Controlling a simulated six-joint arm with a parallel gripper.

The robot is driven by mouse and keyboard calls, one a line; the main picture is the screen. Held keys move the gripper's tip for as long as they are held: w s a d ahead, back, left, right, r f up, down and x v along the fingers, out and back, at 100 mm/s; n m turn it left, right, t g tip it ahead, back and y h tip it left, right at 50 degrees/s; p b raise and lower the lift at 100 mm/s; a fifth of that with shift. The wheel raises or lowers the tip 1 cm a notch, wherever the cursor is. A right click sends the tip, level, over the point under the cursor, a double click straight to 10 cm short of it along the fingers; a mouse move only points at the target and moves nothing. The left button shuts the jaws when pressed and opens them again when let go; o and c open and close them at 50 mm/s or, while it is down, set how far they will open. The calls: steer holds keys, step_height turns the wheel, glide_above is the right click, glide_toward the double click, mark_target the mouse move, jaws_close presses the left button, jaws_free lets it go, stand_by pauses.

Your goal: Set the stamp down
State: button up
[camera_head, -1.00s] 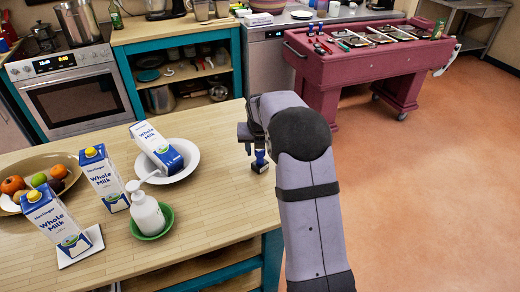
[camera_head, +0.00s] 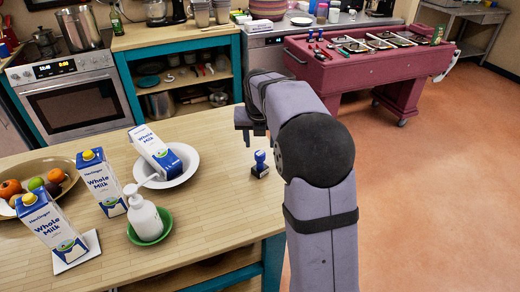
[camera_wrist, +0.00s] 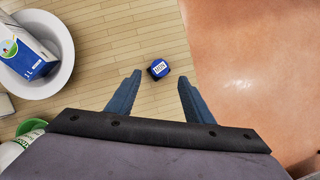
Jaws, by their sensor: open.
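The stamp (camera_head: 259,164) is small and blue with a dark base. It stands upright on the wooden table (camera_head: 215,220) near the table's right edge. In the wrist view the stamp (camera_wrist: 159,69) shows from above, with a white label on its top, beyond and between my fingertips. My gripper (camera_head: 247,133) is above the stamp and apart from it. In the wrist view my gripper (camera_wrist: 160,85) has its two fingers spread wide with nothing between them.
Left of the stamp, a white bowl (camera_head: 190,173) holds a tilted milk carton (camera_head: 152,150). A white pump bottle (camera_head: 146,218) stands on a green dish (camera_head: 164,232). Two more milk cartons and a fruit bowl are farther left. The table around the stamp is clear.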

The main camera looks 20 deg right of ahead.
steer(key=shift+v, duration=1.55)
steer(key=s+a+f+m+g, duration=0.1)
steer(key=s+a+f+m, duration=0.2)
steer(key=s+m, duration=0.7)
steer(key=s+a+f+m+g+y, duration=0.1)
steer(key=s+a+f+m, duration=0.3)
steer(key=s+f+m, duration=0.3)
steer(key=s+a+f+m+g, duration=0.2)
steer(key=s+f+m, duration=0.3)
steer(key=s+m, duration=0.7)
steer(key=shift+s+a+m+y, duration=0.4)
steer(key=shift+a+m, duration=0.45)
steer(key=shift+m, duration=0.45)
steer(key=shift+f, duration=0.15)
